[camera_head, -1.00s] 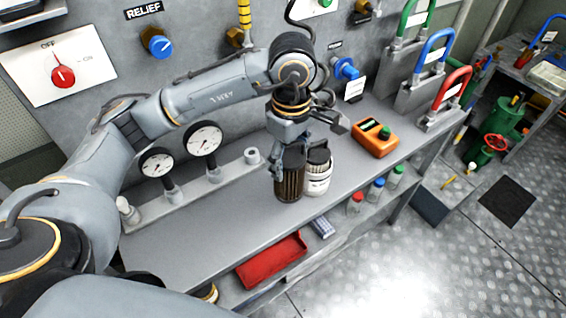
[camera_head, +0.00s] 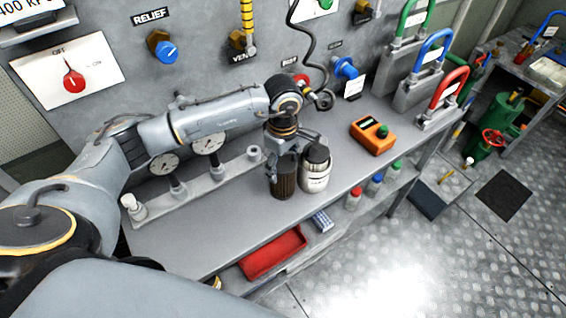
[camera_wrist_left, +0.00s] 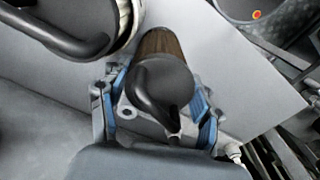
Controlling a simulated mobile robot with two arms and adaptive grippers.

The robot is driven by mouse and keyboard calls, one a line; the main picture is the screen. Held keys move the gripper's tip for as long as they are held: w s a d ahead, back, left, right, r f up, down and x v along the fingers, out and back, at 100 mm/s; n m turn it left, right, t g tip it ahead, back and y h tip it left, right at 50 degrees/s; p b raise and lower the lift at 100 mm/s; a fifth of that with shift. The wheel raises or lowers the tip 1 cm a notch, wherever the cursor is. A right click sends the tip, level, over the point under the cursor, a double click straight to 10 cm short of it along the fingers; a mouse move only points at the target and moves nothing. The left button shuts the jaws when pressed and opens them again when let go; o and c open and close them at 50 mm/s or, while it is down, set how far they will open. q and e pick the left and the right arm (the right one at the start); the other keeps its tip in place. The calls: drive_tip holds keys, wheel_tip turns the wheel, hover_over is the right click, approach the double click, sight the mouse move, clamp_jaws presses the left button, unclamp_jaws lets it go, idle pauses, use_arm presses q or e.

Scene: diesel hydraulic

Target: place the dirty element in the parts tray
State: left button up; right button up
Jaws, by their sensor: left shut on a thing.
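The dirty element (camera_head: 284,187) is a brown, ribbed cylinder with a dark cap, standing upright on the grey bench top (camera_head: 235,210). My left gripper (camera_head: 284,152) comes down from above and is shut on its top. In the left wrist view the gripper (camera_wrist_left: 160,100) has a blue-edged finger on each side of the dark, handled cap, with the brown side (camera_wrist_left: 163,43) showing beyond. A red tray (camera_head: 272,254), possibly the parts tray, is on the shelf below the bench; its inside is partly hidden. My right gripper is not in view.
A white canister (camera_head: 317,176) with a dark top stands close to the right of the element. Two gauges (camera_head: 208,144) on a rail are at the left. An orange device (camera_head: 372,135) and several coloured padlocks (camera_head: 441,97) are to the right. Capped bottles (camera_head: 375,185) stand below.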

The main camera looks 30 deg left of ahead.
use_arm(q)
drive_tip(key=shift+f+b, duration=0.2)
drive_tip(key=shift+b, duration=0.1)
drive_tip(key=o, duration=1.8)
drive_tip(key=shift+r, duration=0.2)
